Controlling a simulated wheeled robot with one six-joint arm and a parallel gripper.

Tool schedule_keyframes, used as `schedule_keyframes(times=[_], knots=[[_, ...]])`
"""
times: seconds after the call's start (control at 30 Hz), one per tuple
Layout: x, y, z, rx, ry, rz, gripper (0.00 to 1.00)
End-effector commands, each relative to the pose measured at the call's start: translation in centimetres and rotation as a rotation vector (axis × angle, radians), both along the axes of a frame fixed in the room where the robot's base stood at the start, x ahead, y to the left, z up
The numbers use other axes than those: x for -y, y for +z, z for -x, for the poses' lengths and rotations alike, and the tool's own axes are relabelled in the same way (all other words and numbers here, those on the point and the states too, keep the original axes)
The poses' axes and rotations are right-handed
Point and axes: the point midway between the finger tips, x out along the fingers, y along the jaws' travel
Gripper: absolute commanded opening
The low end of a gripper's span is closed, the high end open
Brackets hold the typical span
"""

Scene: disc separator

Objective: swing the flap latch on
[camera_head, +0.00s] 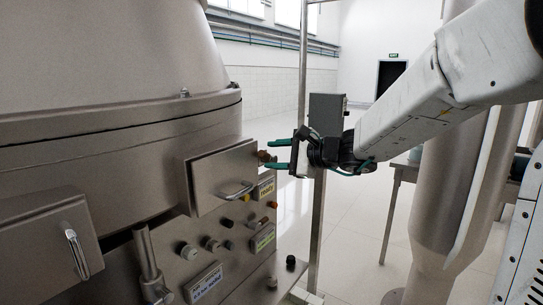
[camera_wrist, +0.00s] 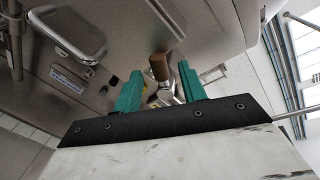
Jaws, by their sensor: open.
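The flap (camera_head: 215,180) is a grey metal box-like cover with a bar handle, on the side of the big steel machine. The flap latch (camera_head: 264,156) sticks out at its right edge, a small knob with a brownish end. In the wrist view the latch (camera_wrist: 159,67) shows as a brown cylinder on a shiny metal piece, between my two green fingers. My gripper (camera_head: 276,154) is open, its fingers pointing left at the latch, one above and one below. Whether either finger touches the latch I cannot tell.
A control panel with several knobs and labels (camera_head: 205,283) lies below the flap. Another handled cover (camera_head: 45,250) is at the left. A thin upright post (camera_head: 318,220) and a grey box (camera_head: 327,112) stand behind my gripper. The floor to the right is partly clear.

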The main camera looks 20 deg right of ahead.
Motion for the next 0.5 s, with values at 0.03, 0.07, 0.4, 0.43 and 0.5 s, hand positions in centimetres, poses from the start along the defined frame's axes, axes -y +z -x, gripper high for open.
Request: schedule_keyframes(times=[0.03,0.07,0.4,0.43,0.5], knots=[[-0.45,-0.18,-0.42,-0.002,0.003,0.000,0.41],[-0.60,-0.21,-0.61,0.000,0.003,0.001,0.41],[-0.96,-0.32,-1.15,0.001,0.002,0.002,0.41],[-0.96,-0.32,-1.15,0.000,0.002,0.001,0.41],[-0.96,-0.32,-1.14,0.000,0.001,0.001,0.22]])
